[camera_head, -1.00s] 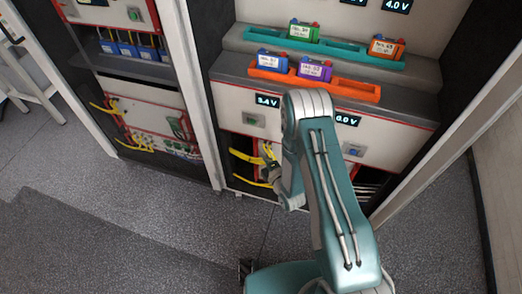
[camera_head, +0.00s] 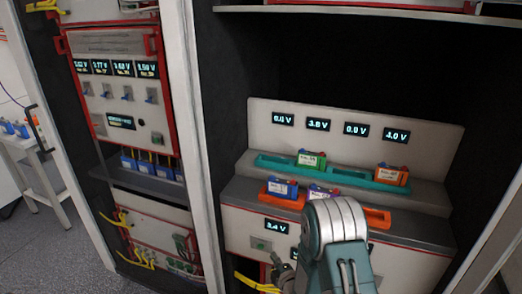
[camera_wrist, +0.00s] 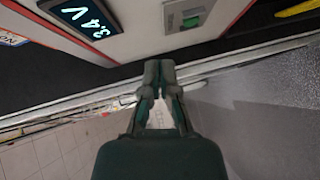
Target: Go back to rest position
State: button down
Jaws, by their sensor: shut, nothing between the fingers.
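My gripper (camera_wrist: 159,72) shows in the wrist view with its fingertips together and nothing between them. It is in front of the lower white panel, beside the 3.4 V display (camera_wrist: 82,14) and a green-and-grey switch (camera_wrist: 187,15).
A teal tray (camera_head: 345,176) holds a green battery (camera_head: 311,159) and an orange battery (camera_head: 392,175). The orange tray (camera_head: 377,219) below holds a blue battery (camera_head: 283,188) and a purple battery (camera_head: 318,192). Another rack (camera_head: 120,90) stands left.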

jog(key=s+d+r+m+g+h, duration=0.2)
jog(key=d+r+m, duration=0.25)
jog(key=r, duration=0.65)
jog(key=s+d+r+m+g+h, duration=0.25)
jog(key=r+m, duration=0.35)
jog(key=r, duration=0.4)
jog(key=s+d+r+m+g, duration=0.1)
jog(key=s+r+m, duration=0.2)
jog(key=s, duration=0.6)
jog(key=s+d+r+m+g+h, duration=0.1)
jog(key=s+r+m+g, duration=0.1)
jog(key=s, duration=0.7)
jog(key=s+d+r+m+g, duration=0.1)
jog(key=s+r+m, duration=0.3)
jog(key=s, duration=0.5)
jog(key=shift+s+d+r+m+g, duration=0.35)
jog(key=shift+d+m+g, duration=0.1)
jog(key=shift+m, duration=0.1)
jog(key=shift+h, duration=0.25)
dwell(2.4)
